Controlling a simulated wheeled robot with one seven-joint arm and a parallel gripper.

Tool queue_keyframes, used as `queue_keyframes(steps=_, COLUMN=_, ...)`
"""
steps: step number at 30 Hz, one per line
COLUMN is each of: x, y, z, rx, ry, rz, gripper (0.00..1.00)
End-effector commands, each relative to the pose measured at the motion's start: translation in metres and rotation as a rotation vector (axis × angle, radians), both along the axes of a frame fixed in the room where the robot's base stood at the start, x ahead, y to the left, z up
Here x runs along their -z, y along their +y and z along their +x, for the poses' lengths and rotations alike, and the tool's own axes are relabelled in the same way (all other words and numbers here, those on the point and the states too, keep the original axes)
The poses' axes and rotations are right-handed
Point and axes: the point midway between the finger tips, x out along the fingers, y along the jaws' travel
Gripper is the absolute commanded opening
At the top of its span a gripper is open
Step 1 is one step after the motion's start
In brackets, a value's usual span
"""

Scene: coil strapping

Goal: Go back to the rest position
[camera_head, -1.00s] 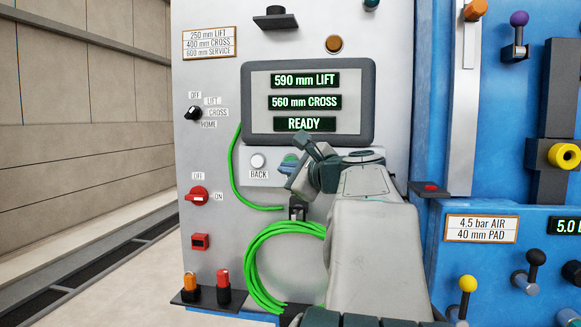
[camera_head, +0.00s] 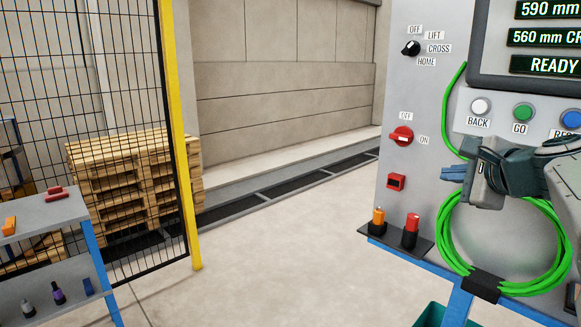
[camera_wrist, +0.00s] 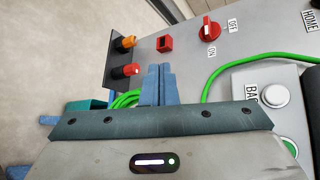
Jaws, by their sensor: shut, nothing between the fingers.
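My gripper (camera_head: 453,173) is at the right of the head view, in front of the grey control panel (camera_head: 432,95) and below its buttons. Its blue fingers point left, shut together and empty. They also show in the wrist view (camera_wrist: 159,84), close together in front of the panel's lower part. They appear apart from the panel, but the exact gap is hard to judge. The BACK button (camera_head: 481,106), green GO button (camera_head: 523,112) and a blue button (camera_head: 570,118) are uncovered. The screen (camera_head: 530,38) shows READY and is partly cut off.
A coiled green hose (camera_head: 450,245) hangs below my gripper. A ledge (camera_head: 397,243) holds an orange and a red item. A mesh fence with a yellow post (camera_head: 183,150), wooden pallets (camera_head: 120,190) and a small shelf table (camera_head: 45,215) stand left. The middle floor is clear.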

Motion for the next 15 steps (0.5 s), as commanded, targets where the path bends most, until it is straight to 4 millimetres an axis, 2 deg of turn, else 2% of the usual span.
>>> queue_keyframes(steps=1, x=0.027, y=0.031, z=-0.004, rx=-0.094, ry=0.065, rz=-0.086, gripper=0.0)
queue_keyframes(steps=4, x=0.082, y=0.083, z=-0.023, rx=-0.297, ry=0.193, rz=-0.291, gripper=0.0)
queue_keyframes(steps=6, x=0.119, y=0.115, z=-0.043, rx=-0.457, ry=0.271, rz=-0.446, gripper=0.0)
queue_keyframes(steps=10, x=0.183, y=0.159, z=-0.09, rx=-0.773, ry=0.387, rz=-0.745, gripper=0.0)
queue_keyframes(steps=12, x=0.211, y=0.172, z=-0.116, rx=-0.938, ry=0.431, rz=-0.897, gripper=0.0)
queue_keyframes(steps=15, x=0.242, y=0.182, z=-0.147, rx=-1.14, ry=0.471, rz=-1.085, gripper=0.0)
